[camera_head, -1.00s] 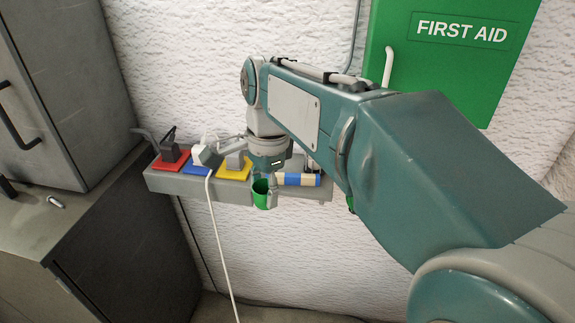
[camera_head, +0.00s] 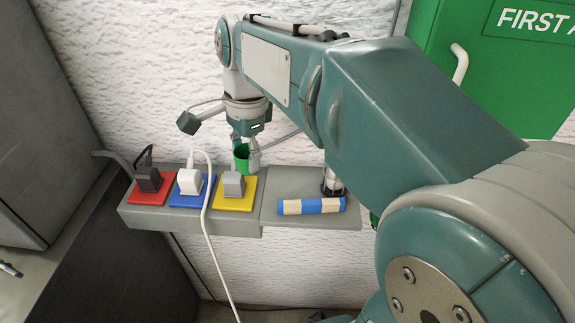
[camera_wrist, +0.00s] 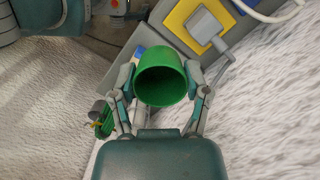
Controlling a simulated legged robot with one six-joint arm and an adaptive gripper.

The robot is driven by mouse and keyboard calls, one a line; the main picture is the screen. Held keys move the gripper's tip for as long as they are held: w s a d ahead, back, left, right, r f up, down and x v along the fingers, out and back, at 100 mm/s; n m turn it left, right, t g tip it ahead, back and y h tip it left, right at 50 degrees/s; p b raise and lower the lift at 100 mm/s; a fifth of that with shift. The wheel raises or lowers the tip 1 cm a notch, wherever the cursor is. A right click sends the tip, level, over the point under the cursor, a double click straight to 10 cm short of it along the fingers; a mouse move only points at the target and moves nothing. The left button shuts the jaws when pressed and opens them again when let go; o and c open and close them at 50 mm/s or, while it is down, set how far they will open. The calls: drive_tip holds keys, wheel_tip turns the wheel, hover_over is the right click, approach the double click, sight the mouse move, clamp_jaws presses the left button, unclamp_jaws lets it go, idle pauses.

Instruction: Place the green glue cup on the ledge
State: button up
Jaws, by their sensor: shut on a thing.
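The green glue cup (camera_head: 241,156) is held between the fingers of my gripper (camera_head: 245,150), above and behind the ledge in the head view. In the wrist view the cup (camera_wrist: 161,78) shows its open mouth, with a finger of my gripper (camera_wrist: 160,85) on each side. The inside looks dark green and no contents can be made out. The grey ledge (camera_head: 268,211) runs along the white wall below the cup. The cup appears clear of the ledge, but the exact gap cannot be told.
On the ledge's left stand plugs on red (camera_head: 147,192), blue (camera_head: 190,188) and yellow (camera_head: 238,193) plates. A white cable (camera_head: 206,225) hangs over the front edge. A green first aid cabinet (camera_head: 495,75) hangs at right.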

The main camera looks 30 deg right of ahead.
drive_tip(key=w+d+f, duration=0.1)
drive_tip(key=d+f, duration=0.2)
drive_tip(key=d, duration=0.5)
hover_over(295, 183)
wheel_tip(295, 183, down, 6)
drive_tip(key=shift+a+r, duration=0.1)
drive_tip(key=shift+r, duration=0.1)
drive_tip(key=shift+d+f, duration=0.15)
drive_tip(key=shift+f, duration=0.8)
drive_tip(key=shift+d+f, duration=0.15)
drive_tip(key=shift+f, duration=0.75)
drive_tip(key=o, duration=0.8)
drive_tip(key=shift+f, duration=0.1)
drive_tip(key=shift+o, duration=0.2)
